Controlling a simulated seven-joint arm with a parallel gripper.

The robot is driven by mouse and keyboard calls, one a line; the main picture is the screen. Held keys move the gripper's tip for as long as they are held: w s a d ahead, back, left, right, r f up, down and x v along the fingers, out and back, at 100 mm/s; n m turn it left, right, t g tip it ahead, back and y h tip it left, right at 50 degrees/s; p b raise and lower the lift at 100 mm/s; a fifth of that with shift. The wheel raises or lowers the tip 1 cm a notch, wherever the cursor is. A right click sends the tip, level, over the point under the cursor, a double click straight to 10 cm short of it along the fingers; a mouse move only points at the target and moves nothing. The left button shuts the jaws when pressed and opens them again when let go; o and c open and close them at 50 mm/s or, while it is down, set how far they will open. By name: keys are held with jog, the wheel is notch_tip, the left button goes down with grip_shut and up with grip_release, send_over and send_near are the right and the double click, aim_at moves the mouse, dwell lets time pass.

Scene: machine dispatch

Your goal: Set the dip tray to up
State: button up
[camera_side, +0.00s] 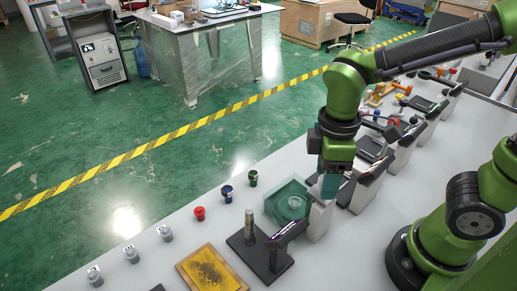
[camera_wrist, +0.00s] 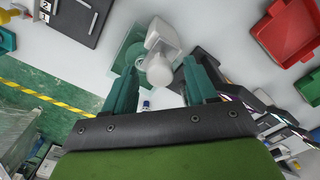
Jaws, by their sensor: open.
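A clear teal square tray (camera_side: 287,203), which looks like the dip tray, sits on the grey bench beside a pale block (camera_side: 319,218). In the wrist view the teal tray (camera_wrist: 127,48) shows a round mark, with a white fitting with a rounded end (camera_wrist: 160,69) partly over it. My gripper (camera_side: 328,188) is low beside the tray and the pale block, pointing down. In the wrist view its two teal fingers (camera_wrist: 160,88) are apart, and the white rounded end shows between them; I cannot tell if they touch it. The tray's tilt is unclear.
A black stand with a post and lever (camera_side: 262,255) and a yellow-topped tray (camera_side: 211,268) lie in front. Red (camera_side: 199,213), blue and green knobs and grey switches line the bench edge. Several black devices (camera_side: 372,150) stand behind my gripper.

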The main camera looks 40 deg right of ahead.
grip_shut()
notch_tip(320, 180, up, 7)
jog(key=shift+f, duration=0.1)
jog(key=shift+r, duration=0.4)
dwell(0.4)
grip_release()
jog(key=shift+f, duration=0.1)
notch_tip(320, 180, up, 17)
dwell(0.4)
